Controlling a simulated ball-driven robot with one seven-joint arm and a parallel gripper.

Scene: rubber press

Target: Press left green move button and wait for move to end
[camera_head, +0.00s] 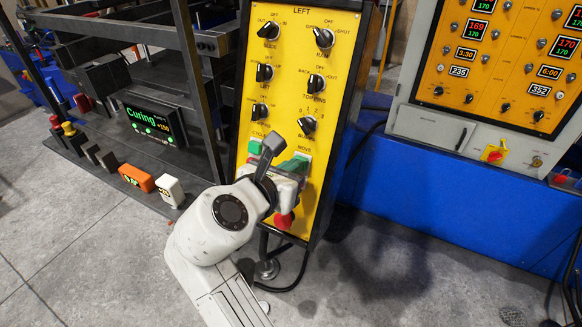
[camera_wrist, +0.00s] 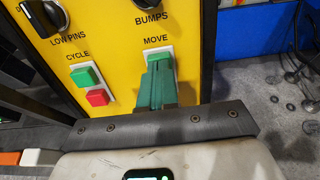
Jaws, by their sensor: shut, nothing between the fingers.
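The left control panel (camera_head: 290,75) is yellow and labelled LEFT. Its green move button (camera_wrist: 153,54), under the word MOVE, sits in a pale surround at the panel's lower right in the wrist view. My gripper (camera_wrist: 161,65) has dark green fingers, shut together and empty. The fingertips are right in front of the move button and cover most of it. I cannot tell whether they touch it or press it in. In the head view my gripper (camera_head: 294,165) is at the panel's lower right, partly hidden by my wrist.
Left of MOVE are the green cycle button (camera_wrist: 86,77) and a red button (camera_wrist: 97,98). A red knob (camera_head: 284,220) is low on the panel. A display (camera_head: 150,122) reads "Curing". A blue base (camera_head: 400,195) and a second control cabinet (camera_head: 500,70) stand right.

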